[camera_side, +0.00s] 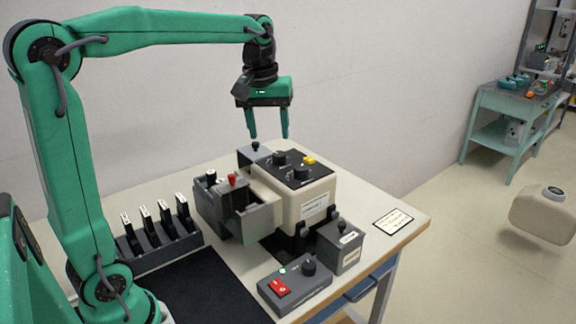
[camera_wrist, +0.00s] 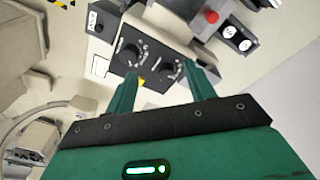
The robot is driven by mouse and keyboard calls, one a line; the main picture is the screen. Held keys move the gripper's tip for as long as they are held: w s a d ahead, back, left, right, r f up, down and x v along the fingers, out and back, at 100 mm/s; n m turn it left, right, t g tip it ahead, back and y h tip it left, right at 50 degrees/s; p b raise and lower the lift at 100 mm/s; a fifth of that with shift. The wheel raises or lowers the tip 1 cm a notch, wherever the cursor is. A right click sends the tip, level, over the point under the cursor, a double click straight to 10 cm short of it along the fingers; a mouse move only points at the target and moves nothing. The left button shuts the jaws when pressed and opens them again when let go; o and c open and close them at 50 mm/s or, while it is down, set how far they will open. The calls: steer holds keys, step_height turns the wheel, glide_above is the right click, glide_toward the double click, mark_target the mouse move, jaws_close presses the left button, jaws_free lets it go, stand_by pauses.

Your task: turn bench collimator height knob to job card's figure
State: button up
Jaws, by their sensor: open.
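The bench collimator (camera_side: 318,196) is a cream box with a dark sloped top panel on the table. Two black knobs are on that panel: one at the back left (camera_side: 279,158) and one nearer the front right (camera_side: 301,173). Both also show in the wrist view, the left knob (camera_wrist: 131,51) and the right knob (camera_wrist: 167,65). I cannot tell which is the height knob. The job card (camera_side: 394,221) lies flat at the table's right; its figure is too small to read. My gripper (camera_side: 268,137) is open and empty, pointing down above the collimator's back, apart from the knobs.
A grey box with a red button (camera_side: 232,180) stands left of the collimator. A control box with a red switch (camera_side: 279,288) and a small grey box (camera_side: 341,247) stand in front. A rack of several black-and-white items (camera_side: 158,239) is at the left, beside a dark mat (camera_side: 196,290).

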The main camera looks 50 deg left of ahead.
mark_target(279, 154)
steer(key=w+a+n, duration=0.1)
steer(key=w, duration=0.1)
steer(key=w+a+f+n+g, duration=0.1)
steer(key=w, duration=0.1)
steer(key=w+a+n, duration=0.1)
steer(key=w+a, duration=0.1)
steer(key=shift+a+f+g, duration=0.1)
steer(key=shift+f+g, duration=0.2)
steer(key=shift+f, duration=0.05)
steer(key=shift+f, duration=0.1)
steer(key=shift+f, duration=3.8)
steer(key=shift+s, duration=0.1)
steer(key=c, duration=1)
